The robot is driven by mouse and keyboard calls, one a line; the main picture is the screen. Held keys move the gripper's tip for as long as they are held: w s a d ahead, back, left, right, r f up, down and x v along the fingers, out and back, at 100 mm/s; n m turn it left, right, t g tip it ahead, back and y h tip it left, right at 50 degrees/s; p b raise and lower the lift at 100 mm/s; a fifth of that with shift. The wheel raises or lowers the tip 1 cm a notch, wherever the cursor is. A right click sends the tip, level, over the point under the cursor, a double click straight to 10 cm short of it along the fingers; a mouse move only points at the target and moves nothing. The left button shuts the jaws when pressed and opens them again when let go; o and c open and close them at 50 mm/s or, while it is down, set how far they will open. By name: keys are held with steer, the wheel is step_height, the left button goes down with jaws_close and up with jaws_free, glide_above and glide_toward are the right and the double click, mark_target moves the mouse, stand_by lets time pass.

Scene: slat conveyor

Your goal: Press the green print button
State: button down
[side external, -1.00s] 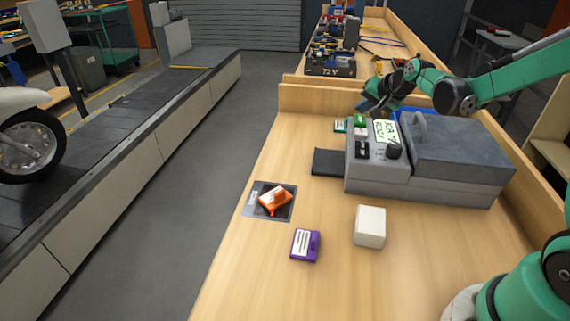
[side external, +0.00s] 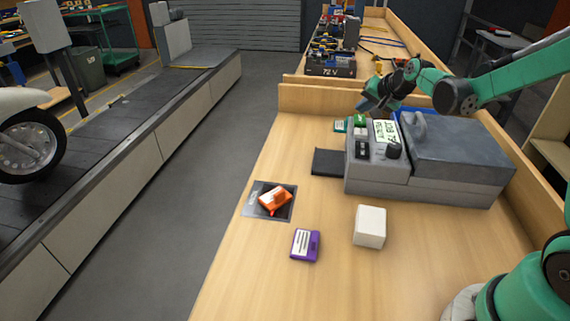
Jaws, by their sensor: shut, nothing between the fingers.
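The grey printer (side external: 455,152) stands on the bench, with a control panel on its left part. The green print button (side external: 360,120) is at the panel's far left corner, left of a lit display (side external: 386,131). My gripper (side external: 368,104) is shut and empty. It is just above and behind the green button in the picture, and I see no clear contact. The height of the gap is hard to judge from this angle.
A black knob (side external: 393,151) and a dark switch (side external: 362,149) sit on the panel. On the bench (side external: 270,262) lie an orange item (side external: 275,199) on a dark pad, a purple label box (side external: 305,245), a white block (side external: 370,227) and a small green box (side external: 340,125).

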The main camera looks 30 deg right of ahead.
mark_target(361, 121)
stand_by(0.8)
steer(key=shift+f, duration=0.4)
steer(key=shift+f, duration=0.45)
stand_by(0.4)
stand_by(0.4)
steer(key=shift+r, duration=3.4)
steer(key=shift+a, duration=0.1)
